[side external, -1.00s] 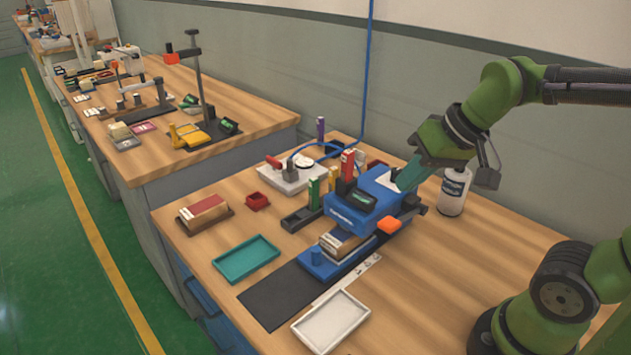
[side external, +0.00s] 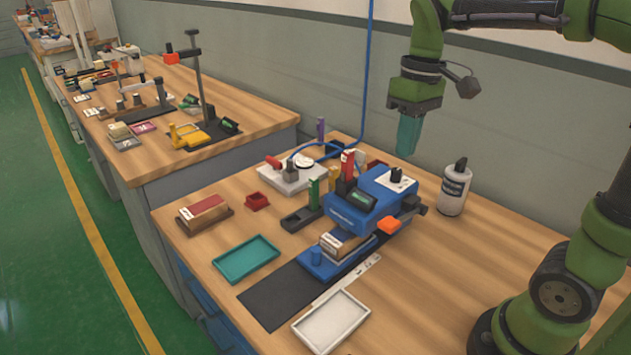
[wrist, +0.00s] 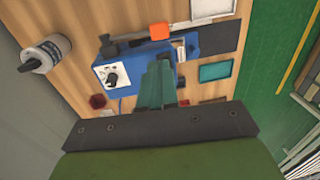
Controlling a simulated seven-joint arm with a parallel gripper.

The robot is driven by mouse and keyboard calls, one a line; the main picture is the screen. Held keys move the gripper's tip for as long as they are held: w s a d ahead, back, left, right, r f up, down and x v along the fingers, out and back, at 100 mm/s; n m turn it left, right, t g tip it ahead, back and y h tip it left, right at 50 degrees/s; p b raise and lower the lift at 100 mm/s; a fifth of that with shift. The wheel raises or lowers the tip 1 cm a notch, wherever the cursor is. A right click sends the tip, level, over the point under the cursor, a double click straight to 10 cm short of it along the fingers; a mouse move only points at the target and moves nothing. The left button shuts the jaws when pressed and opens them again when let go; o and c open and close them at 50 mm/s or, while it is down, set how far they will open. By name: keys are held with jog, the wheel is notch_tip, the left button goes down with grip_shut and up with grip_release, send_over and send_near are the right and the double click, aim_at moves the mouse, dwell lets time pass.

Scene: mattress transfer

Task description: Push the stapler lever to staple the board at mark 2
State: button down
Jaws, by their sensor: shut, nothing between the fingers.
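The blue stapler (side external: 352,214) stands on the near bench; it also shows in the wrist view (wrist: 133,78). An orange block (side external: 389,225) sticks out at its side, and a black knob (side external: 397,174) stands on a white plate on its top. I cannot tell for sure which part is the lever. The board (side external: 343,242), brown with a pale top, lies under the stapler's head on the blue base. Mark 2 cannot be made out. My gripper (side external: 405,152) is shut and empty, pointing down, above and behind the stapler, apart from it.
A white bottle (side external: 454,188) stands right of the stapler, near my gripper. A teal tray (side external: 246,259) and a white tray (side external: 331,321) lie in front. A grey device (side external: 291,176) with a blue hose stands behind left.

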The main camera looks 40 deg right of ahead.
aim_at(384, 225)
jog(key=f, duration=0.4)
jog(key=a+f, duration=0.1)
jog(key=f, duration=0.9)
jog(key=shift+a, duration=0.25)
jog(key=shift+a+f+h, duration=0.3)
jog(key=shift+f+h, duration=0.1)
jog(key=shift+f, duration=0.05)
jog(key=shift+h, duration=0.9)
jog(key=f, duration=0.2)
jog(key=a+f, duration=0.1)
jog(key=f, duration=0.1)
jog(key=shift+a+f, duration=0.1)
jog(key=shift+f, duration=0.4)
